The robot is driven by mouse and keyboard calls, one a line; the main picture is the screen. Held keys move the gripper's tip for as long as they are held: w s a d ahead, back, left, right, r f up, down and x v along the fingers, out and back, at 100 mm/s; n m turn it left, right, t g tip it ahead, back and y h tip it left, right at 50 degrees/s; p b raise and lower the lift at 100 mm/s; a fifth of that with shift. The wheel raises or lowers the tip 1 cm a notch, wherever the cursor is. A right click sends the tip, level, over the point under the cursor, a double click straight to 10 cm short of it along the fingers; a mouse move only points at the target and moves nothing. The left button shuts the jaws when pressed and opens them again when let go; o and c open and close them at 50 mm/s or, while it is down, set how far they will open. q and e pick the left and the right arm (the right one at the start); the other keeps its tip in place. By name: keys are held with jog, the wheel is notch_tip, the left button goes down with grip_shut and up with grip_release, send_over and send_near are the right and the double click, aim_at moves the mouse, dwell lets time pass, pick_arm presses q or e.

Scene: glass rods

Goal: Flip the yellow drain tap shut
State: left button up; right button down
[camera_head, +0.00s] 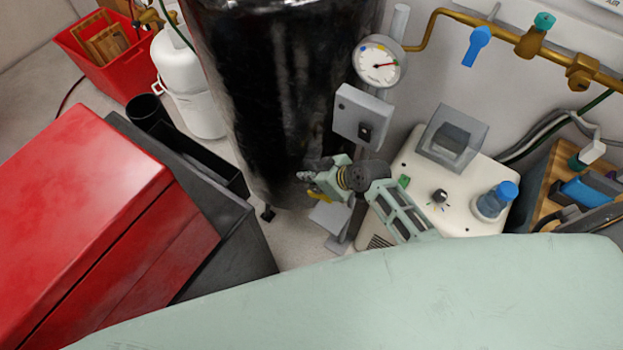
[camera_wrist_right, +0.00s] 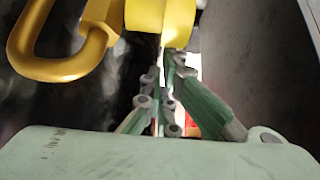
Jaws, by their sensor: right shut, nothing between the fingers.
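The yellow drain tap is at the foot of the tall black tank (camera_head: 285,90). In the head view only a small yellow part of the tap (camera_head: 319,197) shows beside my right gripper (camera_head: 303,177), which covers the rest. In the right wrist view the tap's round yellow body (camera_wrist_right: 160,18) is at the top, with a looped yellow handle (camera_wrist_right: 55,68) reaching to the left. My right gripper (camera_wrist_right: 165,55) is shut and empty, its fingertips just below the round body; I cannot tell whether they touch it. My left gripper is not in view.
A red cabinet (camera_head: 90,200) with dark panels stands left. A white gas bottle (camera_head: 190,90) and red crate (camera_head: 100,65) are behind. A cream machine (camera_head: 450,190), a grey box (camera_head: 362,115) and a gauge (camera_head: 378,62) are close on the right.

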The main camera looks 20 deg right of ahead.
dwell(0.3)
jog(key=shift+w+p, duration=0.1)
jog(key=shift+p, duration=0.25)
jog(key=shift+f+g, duration=0.15)
jog(key=shift+g, duration=0.15)
jog(key=shift+a, duration=0.1)
